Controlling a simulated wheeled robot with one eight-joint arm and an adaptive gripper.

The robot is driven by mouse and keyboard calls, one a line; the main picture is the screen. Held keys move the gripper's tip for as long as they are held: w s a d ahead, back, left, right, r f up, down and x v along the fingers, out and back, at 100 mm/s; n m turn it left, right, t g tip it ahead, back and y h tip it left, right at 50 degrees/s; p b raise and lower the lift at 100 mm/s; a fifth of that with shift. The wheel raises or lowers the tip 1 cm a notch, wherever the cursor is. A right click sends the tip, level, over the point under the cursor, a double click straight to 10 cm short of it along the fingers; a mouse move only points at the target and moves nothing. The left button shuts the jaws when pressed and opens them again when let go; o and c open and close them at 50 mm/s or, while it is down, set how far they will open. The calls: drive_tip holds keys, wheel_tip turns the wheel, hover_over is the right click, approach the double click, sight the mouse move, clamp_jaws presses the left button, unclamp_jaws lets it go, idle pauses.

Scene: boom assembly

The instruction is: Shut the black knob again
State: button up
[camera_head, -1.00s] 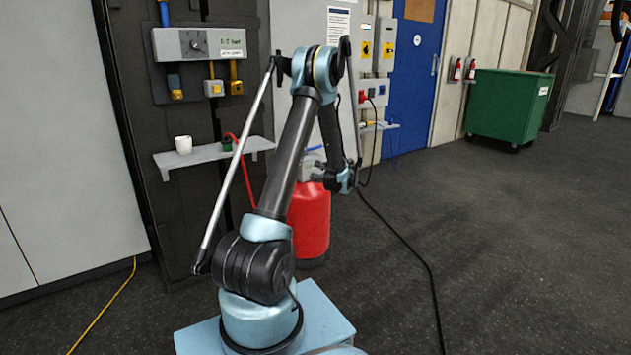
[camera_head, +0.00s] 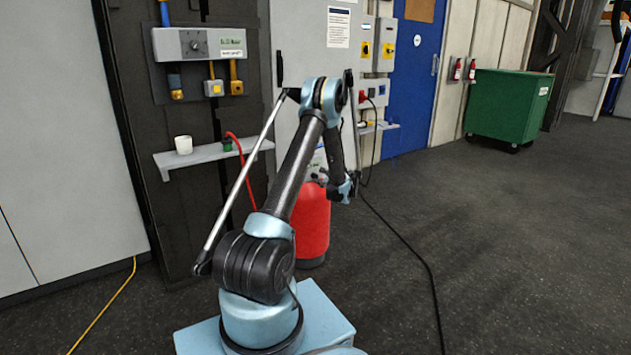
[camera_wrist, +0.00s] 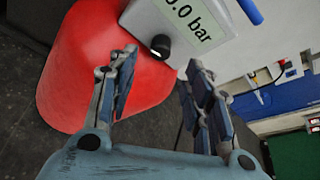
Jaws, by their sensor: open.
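The black knob (camera_wrist: 160,46) sits on the front of a pale control box (camera_wrist: 140,18), beside a display reading "0.0 bar" (camera_wrist: 200,30), in the wrist view. A light line shows on the knob's face. My gripper (camera_wrist: 160,75) is open and empty, its two fingers apart with the knob showing beyond and between them. The fingers do not appear to touch the knob. In the head view my gripper (camera_head: 345,188) is small beside the box, and the knob cannot be made out there.
A red cylinder (camera_head: 314,222) stands on the floor under the box, and it also fills the left of the wrist view (camera_wrist: 75,75). A shelf (camera_head: 215,153) with a white cup (camera_head: 183,144) is at left. A black cable (camera_head: 410,250) crosses the open floor at right.

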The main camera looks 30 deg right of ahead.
sight(316, 177)
drive_tip(key=x, duration=0.8)
drive_tip(key=shift+w, duration=0.15)
drive_tip(key=c, duration=1.1)
